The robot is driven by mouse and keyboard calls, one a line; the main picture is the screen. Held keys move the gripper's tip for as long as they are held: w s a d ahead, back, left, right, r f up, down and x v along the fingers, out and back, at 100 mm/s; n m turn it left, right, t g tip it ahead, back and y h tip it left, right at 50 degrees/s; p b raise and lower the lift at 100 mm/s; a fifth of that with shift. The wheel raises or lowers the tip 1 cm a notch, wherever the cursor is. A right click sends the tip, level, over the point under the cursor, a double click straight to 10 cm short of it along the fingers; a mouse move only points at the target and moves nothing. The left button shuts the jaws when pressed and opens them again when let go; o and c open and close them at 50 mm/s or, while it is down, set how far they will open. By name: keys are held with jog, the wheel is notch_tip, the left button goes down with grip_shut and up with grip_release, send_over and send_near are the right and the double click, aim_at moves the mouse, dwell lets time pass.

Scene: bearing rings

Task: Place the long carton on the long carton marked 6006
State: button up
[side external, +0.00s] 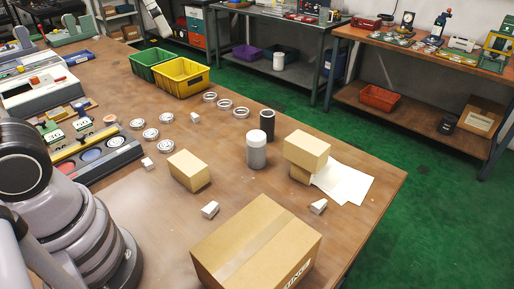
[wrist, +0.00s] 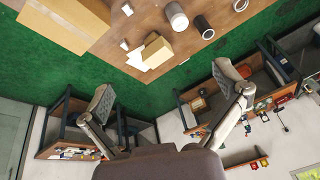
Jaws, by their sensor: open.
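A tan carton (side external: 188,171) lies alone on the bench in the side view. To its right, another tan carton (side external: 307,149) rests on top of a lower carton (side external: 299,174), overhanging it; most of the lower one is hidden. This stack also shows in the wrist view, where its upper carton (wrist: 157,52) is seen from above. I cannot read a 6006 marking on any carton. My gripper (wrist: 163,78) is open and empty in the wrist view, its fingers wide apart and clear of the cartons. It is out of frame in the side view.
A large taped box (side external: 257,246) stands at the front. A white-topped grey cylinder (side external: 256,150) and a dark cylinder (side external: 267,124) stand left of the stack, with white paper (side external: 346,183) beside it. Small pale blocks (side external: 210,209), metal rings (side external: 225,104) and bins (side external: 181,77) occupy the bench.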

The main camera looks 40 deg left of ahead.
jog(key=s+a+f+n, duration=0.1)
jog(key=s+f+n, duration=0.1)
jog(key=s, duration=0.4)
jog(key=s+a+f+n+t, duration=0.1)
jog(key=s+n, duration=0.1)
jog(key=s, duration=0.4)
jog(key=shift+s+f+n, duration=0.15)
jog(key=shift+f+n, duration=0.25)
